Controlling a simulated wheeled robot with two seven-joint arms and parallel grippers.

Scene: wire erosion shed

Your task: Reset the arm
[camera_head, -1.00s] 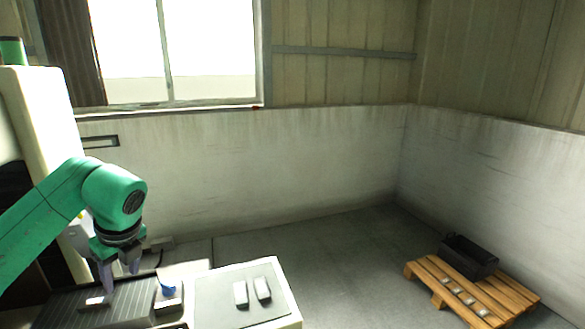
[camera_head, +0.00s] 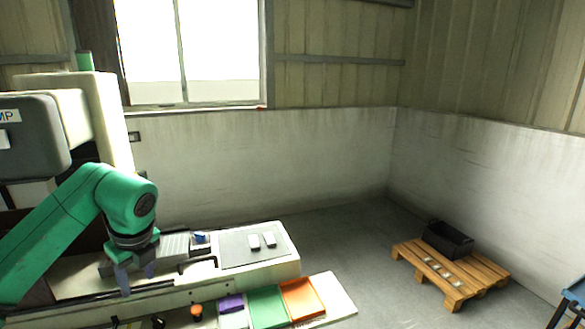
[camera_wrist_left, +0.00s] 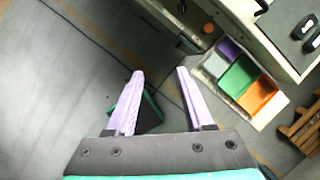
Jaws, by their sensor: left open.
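My left arm (camera_head: 50,232) is green and comes in from the left in the head view, bent at the elbow with the wrist pointing down. My left gripper (camera_head: 137,287) hangs in front of the machine bed, its two pale purple fingers apart. In the left wrist view my left gripper (camera_wrist_left: 160,73) is open with nothing held between its fingers. A dark and green shape (camera_wrist_left: 150,110) shows beyond the fingers, low down; I cannot tell what it is. My right arm and gripper are not in view.
A machine bed (camera_head: 285,262) carries a grey mat (camera_head: 240,258) with two small pale blocks. In front lie purple (camera_head: 231,303), green (camera_head: 267,308) and orange (camera_head: 302,299) trays. A pallet (camera_head: 480,283) with a black bin (camera_head: 448,239) stands right. Floor between is clear.

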